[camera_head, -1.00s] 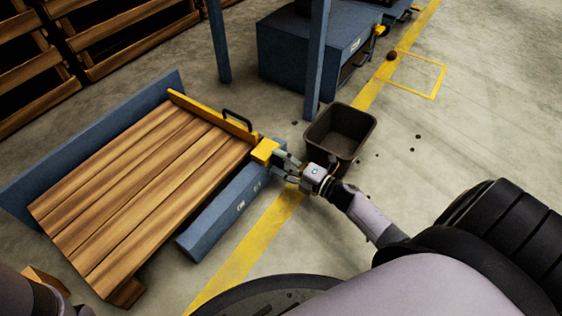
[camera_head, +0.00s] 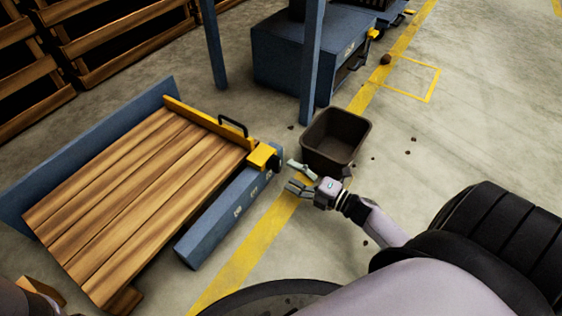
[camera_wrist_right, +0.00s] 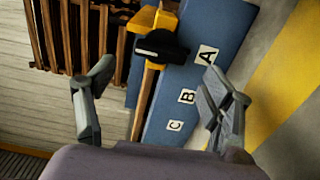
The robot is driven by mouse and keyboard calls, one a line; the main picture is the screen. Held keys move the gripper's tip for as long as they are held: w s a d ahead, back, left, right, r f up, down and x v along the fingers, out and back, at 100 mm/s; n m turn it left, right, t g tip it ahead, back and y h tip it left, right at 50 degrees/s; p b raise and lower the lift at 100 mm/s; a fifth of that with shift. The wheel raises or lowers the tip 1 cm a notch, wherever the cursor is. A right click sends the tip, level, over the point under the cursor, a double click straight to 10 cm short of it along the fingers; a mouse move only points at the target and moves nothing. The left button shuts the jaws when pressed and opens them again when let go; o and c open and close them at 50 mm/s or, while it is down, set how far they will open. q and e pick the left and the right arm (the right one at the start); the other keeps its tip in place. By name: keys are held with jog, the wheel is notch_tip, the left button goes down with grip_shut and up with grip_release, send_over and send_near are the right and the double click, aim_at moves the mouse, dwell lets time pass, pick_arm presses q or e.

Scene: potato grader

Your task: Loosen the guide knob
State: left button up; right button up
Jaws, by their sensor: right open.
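The black guide knob (camera_wrist_right: 162,45) shows in the right wrist view, on the yellow guide (camera_wrist_right: 150,82) above the blue rail. In the head view the knob (camera_head: 276,161) is a small dark shape at the near end of the yellow guide (camera_head: 205,121). My right gripper (camera_head: 291,176) is open and empty, a little to the right of the knob and apart from it. In the right wrist view its two fingers (camera_wrist_right: 158,72) are spread wide, with the knob beyond them. My left gripper is not in view.
The blue rail (camera_head: 222,222) carries labels A, B and C. The slatted wooden deck (camera_head: 130,200) lies left of it. A dark bin (camera_head: 337,135) stands close behind my right gripper. A blue post (camera_head: 312,60) rises behind. Open floor lies to the right.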

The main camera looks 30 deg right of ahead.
jog(key=v, duration=0.6)
dwell(0.4)
